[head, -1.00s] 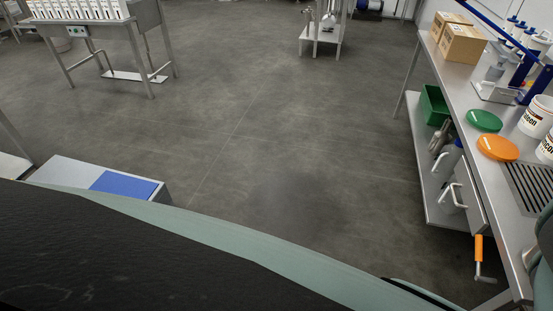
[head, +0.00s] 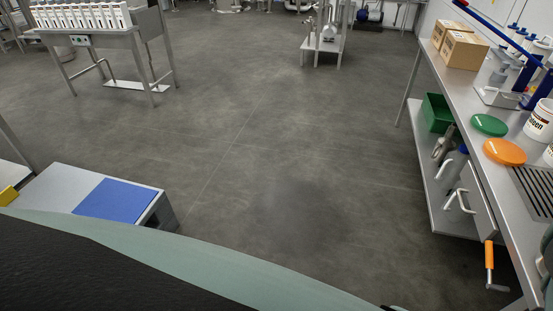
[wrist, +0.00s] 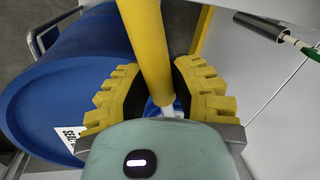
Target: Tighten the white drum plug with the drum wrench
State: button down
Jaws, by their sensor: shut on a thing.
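In the wrist view my gripper (wrist: 158,78), with yellow ribbed fingers, is shut on a yellow rod, which I take for the drum wrench (wrist: 147,35). The rod runs from the top edge down between the fingers. A blue drum (wrist: 45,90) with a white label lies in view to the left of the fingers. A small white piece (wrist: 168,110) shows beyond the lower end of the rod; I cannot tell whether it is the white drum plug or part of the tool. My gripper is outside the head view.
In the head view a steel bench (head: 473,130) runs along the right, with an orange lid (head: 504,151), a green lid (head: 489,124) and cardboard boxes (head: 462,50). A grey box with a blue top (head: 115,201) stands at lower left. The middle floor is clear.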

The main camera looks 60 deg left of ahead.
jog(key=shift+r+p, duration=0.3)
jog(key=shift+p, duration=0.15)
jog(key=shift+r, duration=0.1)
jog(key=shift+r+n+p, duration=0.3)
jog(key=shift+r+p, duration=0.25)
jog(key=shift+r, duration=1.05)
jog(key=shift+w+a+r, duration=0.1)
jog(key=shift+w+r, duration=0.1)
jog(key=shift+r, duration=0.65)
jog(key=shift+s+r+p, duration=0.15)
jog(key=shift+r+p, duration=0.2)
jog(key=shift+r, duration=0.1)
